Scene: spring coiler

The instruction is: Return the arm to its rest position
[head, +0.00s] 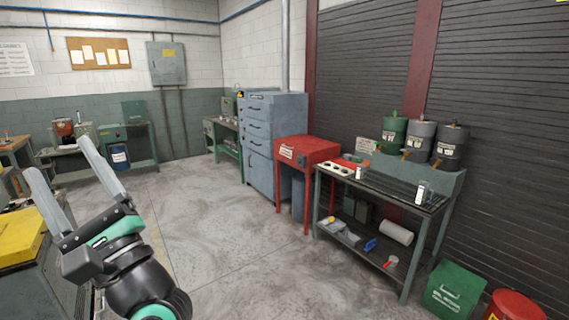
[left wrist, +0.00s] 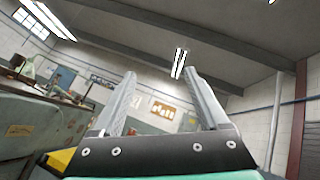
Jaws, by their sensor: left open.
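My left gripper (head: 65,182) is at the lower left of the head view, raised with its two grey fingers pointing up and to the left. The fingers are apart and nothing is between them. In the left wrist view the gripper (left wrist: 158,92) also shows open and empty, with the ceiling and a far wall behind it. It touches nothing that I can see. My right gripper is in neither view.
A yellow object (head: 22,236) on a machine stands at the left edge, near my left arm. A workbench (head: 385,188) with drums (head: 420,138) stands right, beside a red cabinet (head: 310,150) and a blue cabinet (head: 277,125). The concrete floor (head: 215,225) between is clear.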

